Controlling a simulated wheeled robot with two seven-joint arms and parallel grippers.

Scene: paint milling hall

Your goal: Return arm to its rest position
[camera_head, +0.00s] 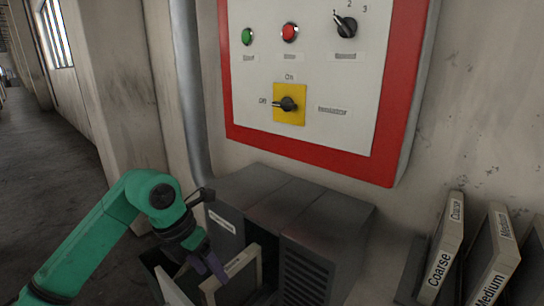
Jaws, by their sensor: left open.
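My left arm (95,235) is green and comes in from the lower left. My left gripper (207,268) is open, in front of a dark grey metal unit (265,195). Its fingers point down, close to a cream-framed panel (248,280) that stands in the unit's open front. I cannot tell whether the fingers touch this panel. A second pale panel (172,288) leans to the left, partly hidden by the gripper. My right gripper is not in view.
A red-bordered control board (310,135) hangs on the wall, with a green button (247,36), a red button (289,32), a selector knob (345,26) and a yellow-backed switch (289,104). Framed panels marked Coarse (440,262) and Medium (494,270) stand at right. Floor is clear at left.

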